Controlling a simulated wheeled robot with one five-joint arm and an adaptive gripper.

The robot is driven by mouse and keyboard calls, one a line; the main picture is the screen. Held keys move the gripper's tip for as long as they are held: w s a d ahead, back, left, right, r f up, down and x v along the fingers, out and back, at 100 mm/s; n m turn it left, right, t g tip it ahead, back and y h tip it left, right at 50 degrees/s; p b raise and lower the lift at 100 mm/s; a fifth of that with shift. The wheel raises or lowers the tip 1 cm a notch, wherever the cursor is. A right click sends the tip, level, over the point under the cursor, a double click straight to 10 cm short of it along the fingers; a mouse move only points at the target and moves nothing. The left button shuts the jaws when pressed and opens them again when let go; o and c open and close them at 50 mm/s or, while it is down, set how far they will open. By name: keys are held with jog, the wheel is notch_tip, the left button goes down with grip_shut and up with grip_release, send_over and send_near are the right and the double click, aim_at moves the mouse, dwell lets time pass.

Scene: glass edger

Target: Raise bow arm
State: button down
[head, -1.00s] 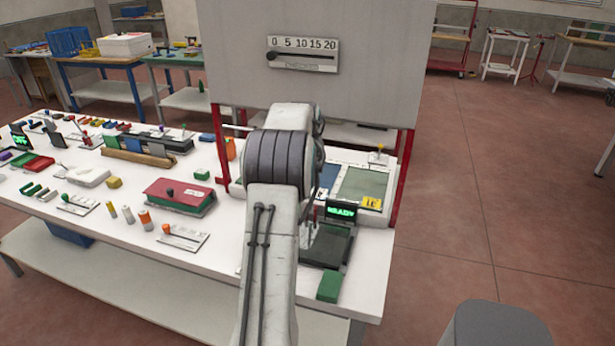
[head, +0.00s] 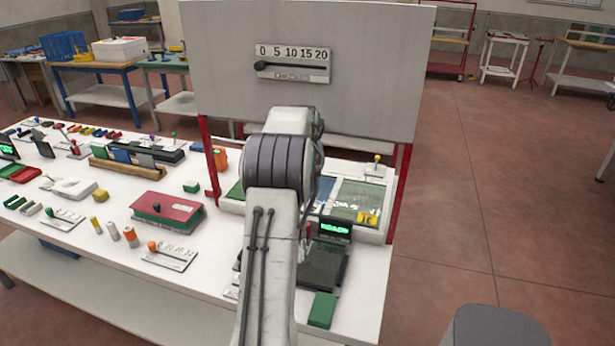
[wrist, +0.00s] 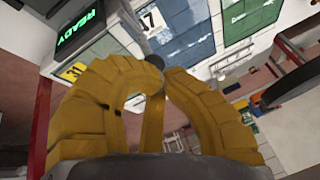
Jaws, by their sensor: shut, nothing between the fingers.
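I cannot tell for certain which part is the bow arm. The bench machine has red uprights (head: 401,180), a large grey panel (head: 215,75) and a lit READY display (head: 335,229), which also shows in the wrist view (wrist: 80,32). My gripper (wrist: 162,70) has yellow fingers curved together at their tips, shut and empty. A dark round piece (wrist: 155,61) shows at the fingertips; I cannot tell whether they touch it. In the head view my arm hides the gripper and the middle of the machine.
A scale with a slider (head: 292,63) is on the panel. A yellow-knobbed lever (head: 376,160) stands at the machine's right rear. A green block (head: 321,310) lies at the bench's front edge. A red-lidded box (head: 167,210) is to the left.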

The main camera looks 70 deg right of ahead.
jog(key=shift+a+f+y, duration=0.15)
jog(key=shift+a+f, duration=0.05)
jog(key=shift+f, duration=0.25)
jog(key=shift+a+f+y, duration=0.15)
jog(key=shift+a+f, duration=0.05)
jog(key=shift+f, duration=0.25)
jog(key=c, duration=1.6)
grip_release()
jog(key=shift+o, duration=1.4)
jog(key=shift+d, duration=0.2)
jog(key=shift+o, duration=1.2)
jog(key=shift+r, duration=0.2)
jog(key=shift+r, duration=0.1)
jog(key=v, duration=1.1)
jog(key=shift+a+r, duration=0.3)
